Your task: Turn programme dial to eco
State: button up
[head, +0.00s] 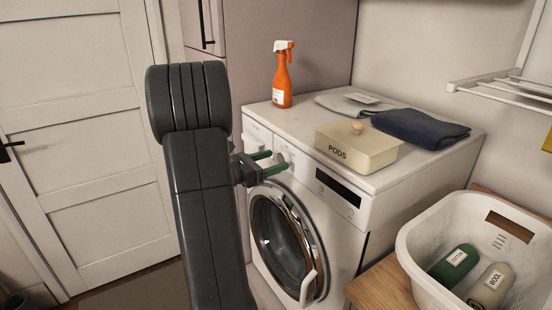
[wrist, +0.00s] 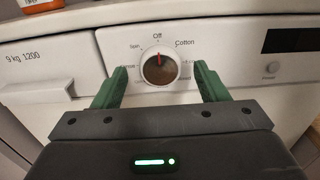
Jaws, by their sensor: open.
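The programme dial (wrist: 160,69) is a round knob with a pale rim and a dark face on the white washing machine (head: 390,190). In the wrist view its red mark points up at "Off". "Spin" is printed at its upper left and "Cotton" at its upper right. Other labels are partly covered by my fingers, and I cannot read "eco". My gripper (head: 272,160) is open in front of the control panel. In the wrist view its green fingers stand on the left and right of the dial, with gaps between; contact is not visible.
The detergent drawer (wrist: 45,75) is left of the dial, and a dark display (wrist: 292,40) is right. On top stand an orange spray bottle (head: 282,78), a PODS box (head: 358,150) and folded cloths (head: 420,126). A white laundry basket (head: 420,262) is at right.

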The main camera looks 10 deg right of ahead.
jog(key=shift+x, duration=0.9)
jog(key=c, duration=1)
jog(key=shift+f+m+b, duration=0.15)
jog(key=shift+m+b, duration=0.15)
jog(key=shift+b, duration=0.25)
